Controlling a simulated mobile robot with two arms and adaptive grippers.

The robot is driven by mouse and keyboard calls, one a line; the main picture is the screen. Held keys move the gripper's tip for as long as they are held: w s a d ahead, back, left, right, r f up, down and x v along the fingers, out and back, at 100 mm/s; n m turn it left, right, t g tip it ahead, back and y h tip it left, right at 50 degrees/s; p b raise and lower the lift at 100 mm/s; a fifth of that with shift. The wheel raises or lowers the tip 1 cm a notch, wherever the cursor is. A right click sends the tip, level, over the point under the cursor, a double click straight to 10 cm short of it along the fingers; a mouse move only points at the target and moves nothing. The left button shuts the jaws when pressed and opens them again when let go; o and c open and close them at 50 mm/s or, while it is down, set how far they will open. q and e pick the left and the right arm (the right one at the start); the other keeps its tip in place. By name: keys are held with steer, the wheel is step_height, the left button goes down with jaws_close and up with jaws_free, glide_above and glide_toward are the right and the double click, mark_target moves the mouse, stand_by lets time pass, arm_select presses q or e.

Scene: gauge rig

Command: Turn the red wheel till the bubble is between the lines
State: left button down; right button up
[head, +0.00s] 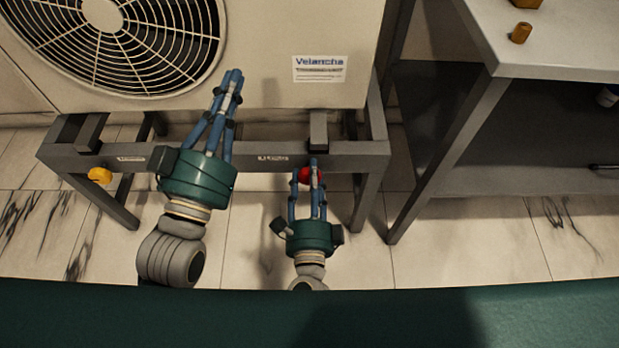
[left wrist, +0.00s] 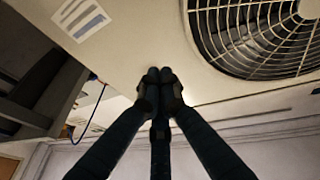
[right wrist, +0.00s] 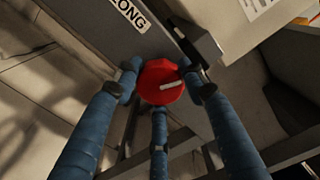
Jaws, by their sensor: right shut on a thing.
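The red wheel (head: 304,177) sits on the front bar of the grey stand (head: 240,150), below the big unit. In the right wrist view the red wheel (right wrist: 153,91) is faceted and carries a pale pointer mark. My right gripper (head: 308,173) is shut on it, with blue fingers (right wrist: 163,78) around its rim. My left gripper (head: 229,84) is raised in front of the unit's face. Its fingertips (left wrist: 157,76) are together, with nothing between them. I cannot make out the bubble or its lines in any view.
The unit has a fan grille (head: 110,40) and a label (head: 320,68). A metal table (head: 560,45) stands at the right with small orange-brown pieces on it. The tiled floor between them is clear.

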arm_select(q)
steer(key=shift+s+r+t+h+b, duration=0.15)
steer(key=shift+s+r+t, duration=0.25)
steer(key=shift+r, duration=0.4)
steer(key=shift+s+r+t+h+b, duration=0.1)
steer(key=shift+s+r+t+h, duration=0.25)
steer(key=shift+r, duration=0.45)
steer(key=shift+s+r+t+b, duration=0.1)
steer(key=shift+s+r+t, duration=0.15)
steer(key=shift+r+t, duration=0.4)
arm_select(e)
steer(key=shift+d+m, duration=0.2)
steer(key=shift+m, duration=1)
arm_select(q)
steer(key=shift+r, duration=0.15)
arm_select(e)
steer(key=shift+f, duration=0.1)
arm_select(q)
steer(key=shift+d, duration=0.1)
arm_select(e)
steer(key=o, duration=1.2)
steer(key=shift+c, duration=0.2)
steer(key=s, duration=1.2)
